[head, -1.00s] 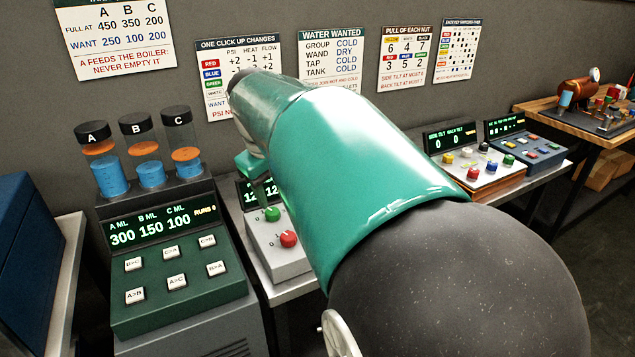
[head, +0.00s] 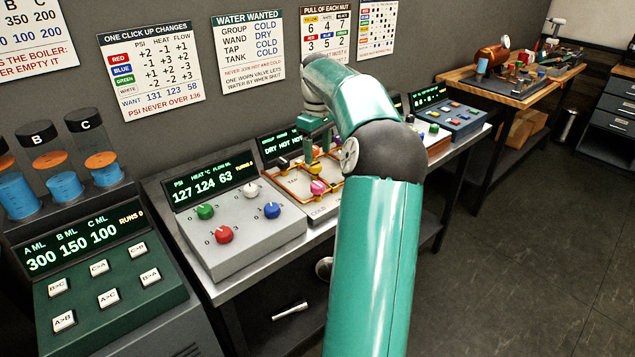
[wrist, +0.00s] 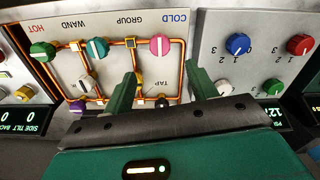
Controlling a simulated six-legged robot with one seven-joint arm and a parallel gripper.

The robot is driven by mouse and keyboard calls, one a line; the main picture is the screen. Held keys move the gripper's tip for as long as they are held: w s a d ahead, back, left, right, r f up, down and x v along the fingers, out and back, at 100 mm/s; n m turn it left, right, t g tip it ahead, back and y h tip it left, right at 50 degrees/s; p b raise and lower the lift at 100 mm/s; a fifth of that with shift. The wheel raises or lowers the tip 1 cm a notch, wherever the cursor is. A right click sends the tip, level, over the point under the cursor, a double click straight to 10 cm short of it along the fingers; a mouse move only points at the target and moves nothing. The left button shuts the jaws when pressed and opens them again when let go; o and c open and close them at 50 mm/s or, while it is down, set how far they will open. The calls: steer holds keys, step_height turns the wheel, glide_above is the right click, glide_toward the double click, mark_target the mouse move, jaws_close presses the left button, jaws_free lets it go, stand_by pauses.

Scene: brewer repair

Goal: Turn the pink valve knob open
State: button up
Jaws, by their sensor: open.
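The pink valve knob (wrist: 159,45) has a pale bar across it. It sits on the water panel (wrist: 62,65), beside the COLD label, joined by orange pipes. In the head view the pink knob (head: 317,187) is at the panel's front, partly crowded by my arm. My gripper (wrist: 161,84) is open, its two green fingers pointing toward the panel with nothing between them. In the wrist view the knob appears just beyond the fingertips, between their lines; contact does not show. In the head view my gripper (head: 317,147) is above the panel's back part.
Other knobs on the panel are green (wrist: 42,50), teal (wrist: 97,48) and purple (wrist: 78,106). The boiler box (head: 240,232) with several coloured knobs stands close beside it. Its display (head: 215,180) reads 127, 124, 63. The panel's display (head: 281,145) is partly hidden.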

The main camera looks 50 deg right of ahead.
mark_target(318, 184)
step_height(318, 184, down, 11)
steer(key=shift+f, duration=0.1)
stand_by(0.3)
steer(key=c, duration=1)
